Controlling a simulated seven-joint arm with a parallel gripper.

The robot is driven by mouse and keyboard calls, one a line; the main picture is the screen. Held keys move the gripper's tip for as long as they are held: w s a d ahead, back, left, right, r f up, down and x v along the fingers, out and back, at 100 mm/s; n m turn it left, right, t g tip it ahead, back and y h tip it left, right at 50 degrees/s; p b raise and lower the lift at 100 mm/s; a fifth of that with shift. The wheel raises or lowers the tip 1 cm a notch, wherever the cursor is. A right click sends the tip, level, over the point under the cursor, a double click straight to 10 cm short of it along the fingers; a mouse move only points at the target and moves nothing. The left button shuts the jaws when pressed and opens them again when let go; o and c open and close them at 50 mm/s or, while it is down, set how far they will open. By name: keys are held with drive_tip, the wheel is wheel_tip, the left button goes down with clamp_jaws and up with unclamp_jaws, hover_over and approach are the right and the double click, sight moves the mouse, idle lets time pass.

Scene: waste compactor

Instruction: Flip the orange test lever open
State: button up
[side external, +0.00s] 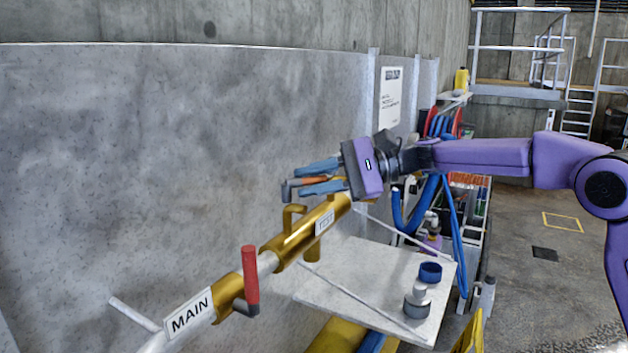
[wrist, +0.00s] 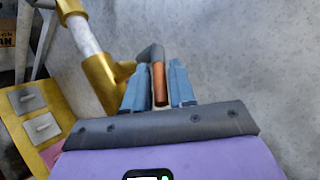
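The orange test lever (side external: 313,181) sticks out from a dark elbow at the upper end of the yellow valve pipe, by the TEST label (side external: 325,222). In the wrist view the lever (wrist: 159,86) lies between my gripper's two blue fingers, its dark elbow (wrist: 151,53) just past the fingertips. My gripper (side external: 306,181) is open around the lever, one finger on each side. A small gap shows between the upper finger and the lever in the side view; contact with the other finger is unclear.
A red lever (side external: 251,280) stands upright on the pipe near the MAIN label (side external: 189,313). A grey wall (side external: 150,150) runs behind the pipe. A white shelf (side external: 360,275) with a blue ring (side external: 430,272) and a knob sits below my gripper.

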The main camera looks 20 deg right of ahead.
clamp_jaws()
drive_tip(key=shift+s+t, duration=0.15)
drive_tip(key=shift+t, duration=0.15)
drive_tip(key=m+t, duration=0.1)
drive_tip(key=t, duration=0.1)
drive_tip(key=s+m+t+h, duration=0.1)
drive_tip(key=m+t, duration=0.1)
drive_tip(key=shift+s+m+h, duration=0.2)
drive_tip(key=shift+m+h, duration=0.1)
drive_tip(key=shift+s+a+m+t+h, duration=0.15)
drive_tip(key=shift+s+m+t+h, duration=0.15)
drive_tip(key=shift+m+t+h, duration=0.55)
drive_tip(key=shift+s+a+m+t+h, duration=0.1)
drive_tip(key=shift+s+m+t+h, duration=0.2)
drive_tip(key=shift+m+t+h, duration=0.5)
drive_tip(key=shift+m+t, duration=0.35)
drive_tip(key=shift+t, duration=0.1)
drive_tip(key=shift+o, duration=2.2)
unclamp_jaws()
